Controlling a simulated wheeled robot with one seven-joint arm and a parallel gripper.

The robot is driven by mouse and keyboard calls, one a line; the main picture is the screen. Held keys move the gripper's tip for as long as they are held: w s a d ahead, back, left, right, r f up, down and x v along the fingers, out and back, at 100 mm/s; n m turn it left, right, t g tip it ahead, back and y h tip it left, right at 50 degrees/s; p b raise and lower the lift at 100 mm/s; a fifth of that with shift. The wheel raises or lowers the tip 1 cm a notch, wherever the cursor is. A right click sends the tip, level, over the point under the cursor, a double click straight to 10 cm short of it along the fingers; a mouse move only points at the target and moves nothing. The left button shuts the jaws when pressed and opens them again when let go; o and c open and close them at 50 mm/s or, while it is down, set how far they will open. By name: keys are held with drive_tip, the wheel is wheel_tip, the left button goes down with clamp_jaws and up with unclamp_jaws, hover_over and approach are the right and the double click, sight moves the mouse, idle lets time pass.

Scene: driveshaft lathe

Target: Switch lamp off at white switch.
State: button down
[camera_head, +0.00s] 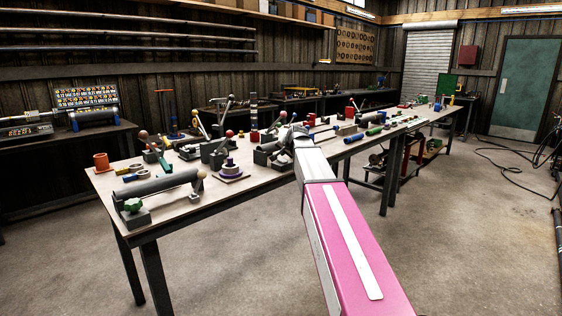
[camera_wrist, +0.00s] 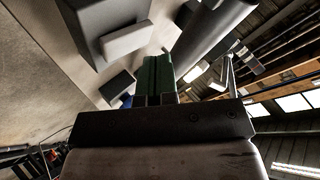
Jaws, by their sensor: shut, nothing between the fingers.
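My gripper is at the far end of my pink and white arm, over the workbench (camera_head: 235,205). In the head view it is small and partly hidden by the arm. In the wrist view my gripper (camera_wrist: 157,62) shows as a dark crossbar with two narrow greenish fingers side by side, shut and empty. A grey box-shaped part (camera_wrist: 125,41) is beyond the fingers to the left, and a thick grey cylinder (camera_wrist: 212,32) is to the right. Contact with either cannot be told.
The bench is crowded with tools and parts. A teal door (camera_head: 522,88) is at the back right. The concrete floor at right is mostly open, with a cable (camera_head: 505,158).

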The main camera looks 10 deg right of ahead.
sight(284, 160)
drive_tip(key=shift+f, duration=0.1)
idle(0.6)
drive_tip(key=shift+f, duration=0.35)
drive_tip(key=shift+f, duration=0.2)
idle(0.5)
idle(0.3)
drive_tip(key=shift+r, duration=0.65)
drive_tip(key=shift+s+d+r, duration=0.15)
drive_tip(key=shift+r, duration=1.1)
drive_tip(key=shift+s+d+r, duration=0.1)
drive_tip(key=shift+s+r, duration=0.05)
drive_tip(key=shift+r, duration=1.1)
